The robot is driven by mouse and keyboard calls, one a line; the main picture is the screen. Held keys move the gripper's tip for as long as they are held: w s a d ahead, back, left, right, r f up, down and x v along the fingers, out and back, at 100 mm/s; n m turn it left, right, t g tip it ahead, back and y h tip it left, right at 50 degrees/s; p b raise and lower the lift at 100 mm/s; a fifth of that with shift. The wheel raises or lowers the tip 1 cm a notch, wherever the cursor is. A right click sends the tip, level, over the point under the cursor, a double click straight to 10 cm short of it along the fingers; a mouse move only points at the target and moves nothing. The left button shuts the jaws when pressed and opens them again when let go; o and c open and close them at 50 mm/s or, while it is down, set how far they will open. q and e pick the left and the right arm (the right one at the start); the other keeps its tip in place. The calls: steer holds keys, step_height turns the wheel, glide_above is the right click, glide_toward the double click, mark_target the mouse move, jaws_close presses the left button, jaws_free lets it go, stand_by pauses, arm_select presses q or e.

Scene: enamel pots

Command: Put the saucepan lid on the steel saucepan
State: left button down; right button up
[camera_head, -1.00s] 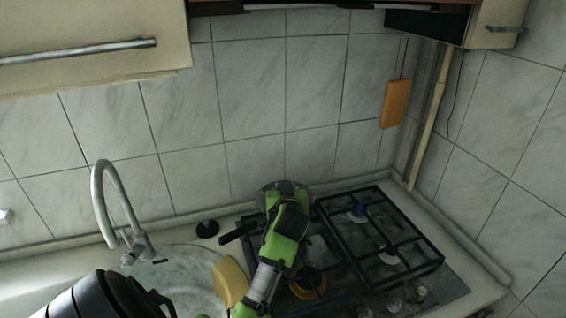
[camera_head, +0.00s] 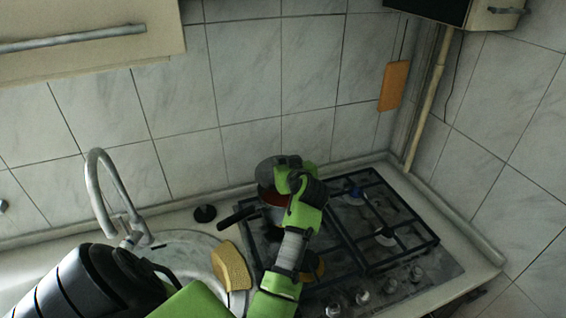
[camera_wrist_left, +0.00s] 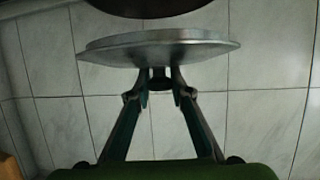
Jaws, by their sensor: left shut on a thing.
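The saucepan lid (camera_head: 267,170) is a grey metal disc, tilted at the back edge of the steel saucepan in the head view. In the left wrist view the lid (camera_wrist_left: 150,50) shows nearly edge-on. My left gripper (camera_wrist_left: 160,80) is shut on its small dark knob. In the head view my left gripper (camera_head: 295,180) is at the saucepan's right rim and covers part of it. The steel saucepan (camera_head: 275,214) stands on the hob, its reddish inside partly visible and its black handle pointing left. Whether the lid touches the rim cannot be told. My right gripper is not in view.
The gas hob (camera_head: 448,268) has raised black grates (camera_head: 385,225) right of the saucepan. A yellow sponge (camera_head: 231,266) lies by the sink (camera_head: 185,255), below a curved faucet (camera_head: 95,190). A small black round object (camera_head: 205,213) sits left of the saucepan. A tiled wall stands behind.

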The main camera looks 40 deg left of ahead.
mark_target(283, 162)
arm_select(q)
step_height(283, 162, down, 2)
steer(key=shift+f+b, duration=0.1)
steer(key=shift+b, duration=0.7)
step_height(283, 162, down, 3)
steer(key=b, duration=0.2)
steer(key=shift+f+b, duration=0.1)
steer(key=shift+b, duration=0.25)
steer(key=shift+f+b, duration=0.3)
steer(key=shift+f, duration=0.05)
steer(key=shift+s+f, duration=0.1)
steer(key=c, duration=1.8)
jaws_free()
steer(key=shift+o, duration=0.2)
step_height(283, 162, up, 10)
steer(key=shift+r, duration=0.15)
